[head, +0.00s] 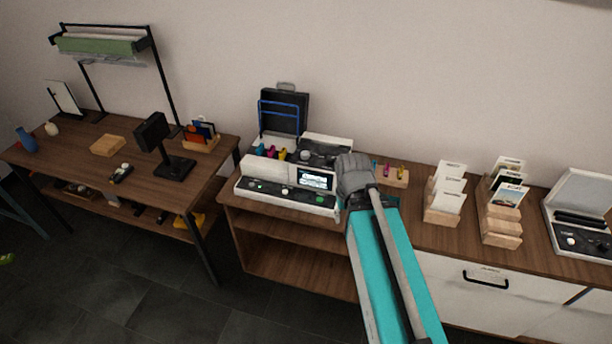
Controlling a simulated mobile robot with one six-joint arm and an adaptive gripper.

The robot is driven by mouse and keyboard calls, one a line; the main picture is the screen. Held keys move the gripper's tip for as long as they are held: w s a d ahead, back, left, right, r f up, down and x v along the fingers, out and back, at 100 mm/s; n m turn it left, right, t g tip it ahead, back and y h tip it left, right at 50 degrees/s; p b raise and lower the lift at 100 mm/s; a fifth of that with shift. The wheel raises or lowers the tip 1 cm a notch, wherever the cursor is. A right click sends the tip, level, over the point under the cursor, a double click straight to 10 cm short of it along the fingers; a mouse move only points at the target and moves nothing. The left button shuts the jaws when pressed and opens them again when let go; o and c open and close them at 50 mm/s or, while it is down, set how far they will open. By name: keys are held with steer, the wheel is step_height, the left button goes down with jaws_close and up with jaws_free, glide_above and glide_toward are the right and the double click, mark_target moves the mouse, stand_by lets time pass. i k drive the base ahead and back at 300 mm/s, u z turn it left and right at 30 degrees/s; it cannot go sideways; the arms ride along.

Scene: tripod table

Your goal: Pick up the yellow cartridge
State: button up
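A small yellow cartridge (400,172) stands in a wooden block (398,182) on the counter, just right of my gripper. A second yellow piece (283,154) sits in the open white printer (265,170), in a row with cyan and magenta ones. My gripper (353,165) is seen from behind, over the printer's right end and left of the block. Its fingers are too unclear to tell open from shut. My arm hides part of the counter.
Card holders (442,216) and an open case (578,215) stand on the counter to the right. A black case (283,108) with a blue wire frame stands behind the printer. A table (85,150) with a stand and small items is at left.

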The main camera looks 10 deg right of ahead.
mark_target(282, 156)
steer(key=k, duration=0.65)
steer(key=u, duration=0.5)
steer(key=i, duration=1.4)
steer(key=z, duration=0.25)
